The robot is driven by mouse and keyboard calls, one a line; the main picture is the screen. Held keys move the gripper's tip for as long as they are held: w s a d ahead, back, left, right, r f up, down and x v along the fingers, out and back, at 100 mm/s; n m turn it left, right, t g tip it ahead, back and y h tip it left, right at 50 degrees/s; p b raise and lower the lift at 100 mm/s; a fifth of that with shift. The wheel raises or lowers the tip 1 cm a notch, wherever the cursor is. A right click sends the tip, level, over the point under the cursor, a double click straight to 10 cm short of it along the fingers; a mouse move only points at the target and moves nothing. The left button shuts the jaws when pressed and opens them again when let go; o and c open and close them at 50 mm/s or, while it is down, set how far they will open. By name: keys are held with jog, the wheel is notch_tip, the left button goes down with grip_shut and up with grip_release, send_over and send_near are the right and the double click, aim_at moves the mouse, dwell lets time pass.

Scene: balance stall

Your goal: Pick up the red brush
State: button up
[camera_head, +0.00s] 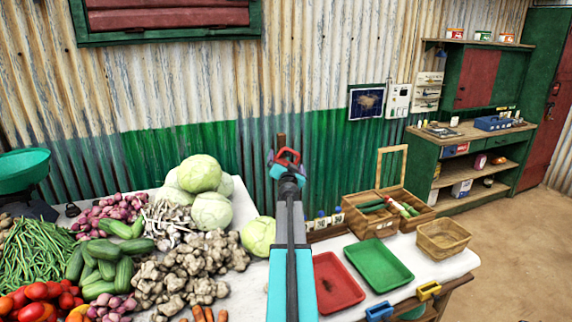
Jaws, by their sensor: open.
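I cannot make out a red brush for certain. Small red-and-white items (408,209) lie with green ones in the wooden crate (372,226), too small to name. My gripper (286,157) is at the end of my raised arm in the middle of the view. It appears against the green lower wall, above and behind the table. Its jaws are open and nothing shows between them. My arm hides a strip of the table between the vegetables and the red tray (338,284).
A green tray (379,264) and a wicker basket (443,238) stand right of the red tray. Cabbages (211,210), ginger (172,281) and other vegetables crowd the left side. Blue (379,311) and yellow (428,291) holders sit at the front edge. Open floor lies at right.

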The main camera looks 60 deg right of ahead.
jog(key=c, duration=1)
jog(key=shift+r, duration=0.1)
jog(key=shift+s+a+r+p, duration=0.4)
jog(key=shift+a+r+p, duration=0.15)
jog(key=shift+r+p, duration=0.1)
jog(key=s+a+r+p, duration=0.5)
jog(key=s+a+r, duration=0.1)
jog(key=a, duration=0.4)
jog(key=shift+s+a+r+p, duration=0.2)
jog(key=shift+s+r+p, duration=0.1)
jog(key=shift+s, duration=0.3)
